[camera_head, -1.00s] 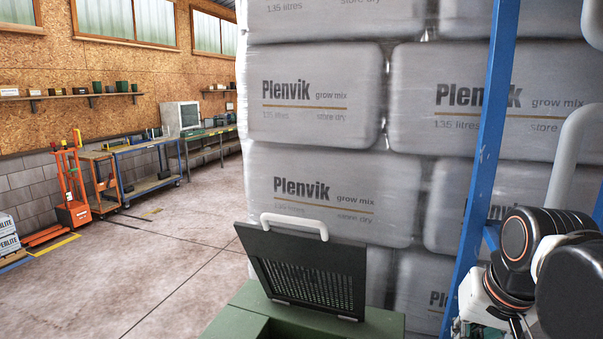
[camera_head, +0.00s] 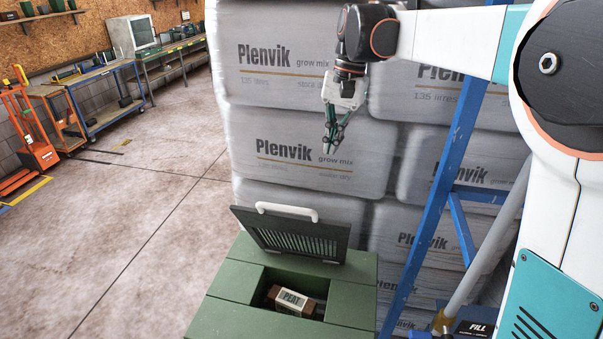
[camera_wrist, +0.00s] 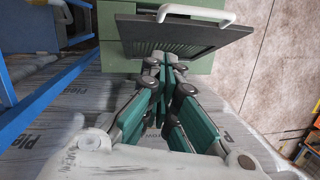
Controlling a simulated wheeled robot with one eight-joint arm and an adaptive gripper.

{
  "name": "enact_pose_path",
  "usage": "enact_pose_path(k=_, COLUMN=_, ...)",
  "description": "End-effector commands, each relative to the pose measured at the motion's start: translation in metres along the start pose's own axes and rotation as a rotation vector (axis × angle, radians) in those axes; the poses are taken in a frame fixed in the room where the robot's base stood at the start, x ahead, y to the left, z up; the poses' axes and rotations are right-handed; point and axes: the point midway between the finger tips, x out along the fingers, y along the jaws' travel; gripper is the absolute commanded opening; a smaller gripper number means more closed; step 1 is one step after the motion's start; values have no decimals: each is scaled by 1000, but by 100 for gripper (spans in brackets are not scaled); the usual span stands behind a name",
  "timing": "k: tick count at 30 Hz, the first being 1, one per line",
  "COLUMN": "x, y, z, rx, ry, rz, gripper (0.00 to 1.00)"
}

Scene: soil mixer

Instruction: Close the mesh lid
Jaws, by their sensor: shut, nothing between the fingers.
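The dark mesh lid (camera_head: 290,236) stands open, tilted up at the back of the green soil mixer box (camera_head: 228,325). A white handle (camera_head: 287,211) is on its upper edge. Through the opening a brown block marked PEAT (camera_head: 291,299) shows inside. My gripper (camera_head: 329,150) is shut and empty, pointing down above and behind the lid, in front of the stacked bags. In the wrist view my gripper (camera_wrist: 168,68) shows its fingers together, with the lid (camera_wrist: 185,38) and its handle (camera_wrist: 190,14) beyond them, apart from the fingers as far as I can tell.
Tall stacks of grey Plenvik bags (camera_head: 300,150) stand close behind the mixer. A blue ladder-like frame (camera_head: 437,195) rises to the right, near a box marked FILL (camera_head: 476,328). An orange pallet truck (camera_head: 34,150) and blue cart (camera_head: 105,110) are far left. The left floor is clear.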

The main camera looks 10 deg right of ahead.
Motion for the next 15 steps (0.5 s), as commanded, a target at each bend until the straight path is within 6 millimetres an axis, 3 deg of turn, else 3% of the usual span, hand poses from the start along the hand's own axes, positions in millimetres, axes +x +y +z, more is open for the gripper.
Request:
enact_pose_path(k=5, x=11, y=-1, z=-1, rx=2, ry=-4, rz=1, gripper=0)
enact_pose_path(k=15, x=71, y=-1, z=0, rx=0, ry=-3, rz=1, gripper=0)
